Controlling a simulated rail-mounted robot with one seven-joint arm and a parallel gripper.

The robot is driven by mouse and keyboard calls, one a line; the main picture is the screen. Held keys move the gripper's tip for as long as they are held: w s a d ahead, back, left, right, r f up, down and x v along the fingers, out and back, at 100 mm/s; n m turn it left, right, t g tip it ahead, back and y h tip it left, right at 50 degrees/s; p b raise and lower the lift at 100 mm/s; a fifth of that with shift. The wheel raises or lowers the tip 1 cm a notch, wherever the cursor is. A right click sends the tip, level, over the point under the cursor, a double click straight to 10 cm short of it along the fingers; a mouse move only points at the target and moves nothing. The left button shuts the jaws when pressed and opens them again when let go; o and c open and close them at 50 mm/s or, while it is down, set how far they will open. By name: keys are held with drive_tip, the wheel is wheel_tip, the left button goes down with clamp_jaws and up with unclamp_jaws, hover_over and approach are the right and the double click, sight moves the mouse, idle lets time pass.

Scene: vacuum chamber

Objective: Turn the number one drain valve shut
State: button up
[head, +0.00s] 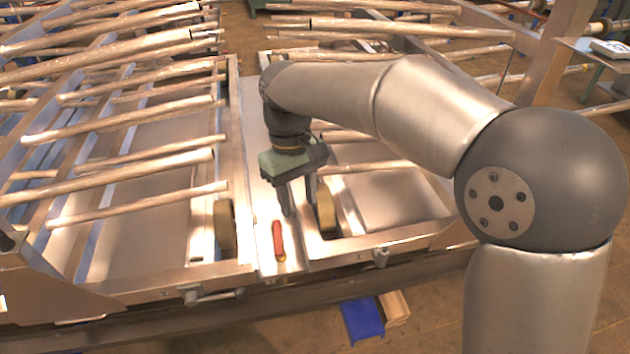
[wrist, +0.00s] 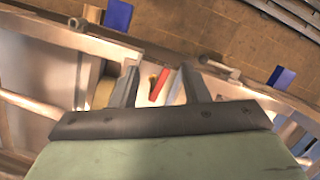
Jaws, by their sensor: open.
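The number one drain valve (head: 381,258) is a small metal fitting on the front rail, right of the stamped "1". Its handle angle is too small to read surely. It appears to show at the upper left of the wrist view (wrist: 77,24). My gripper (head: 300,206) is open and empty, pointing down over the middle beam, behind and left of that valve and apart from it. In the wrist view my gripper's fingers (wrist: 158,68) stand wide apart, with a red handle (wrist: 160,84) seen beyond them.
Another valve (head: 218,295), near the stamped "2", has a bar-like handle along the front rail. The red handle (head: 279,240) lies on the middle beam between two yellowish wheels (head: 225,227) (head: 325,207). A blue bin (head: 362,320) and a wooden box (head: 395,307) stand on the floor in front.

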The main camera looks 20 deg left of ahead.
drive_tip(key=shift+n, duration=0.5)
drive_tip(key=d+r, duration=0.1)
drive_tip(key=d+r+p, duration=0.1)
drive_tip(key=d, duration=0.1)
drive_tip(key=s+d+r+p, duration=0.1)
drive_tip(key=shift+s+d, duration=0.1)
drive_tip(key=shift+d, duration=0.1)
drive_tip(key=shift+f, duration=0.1)
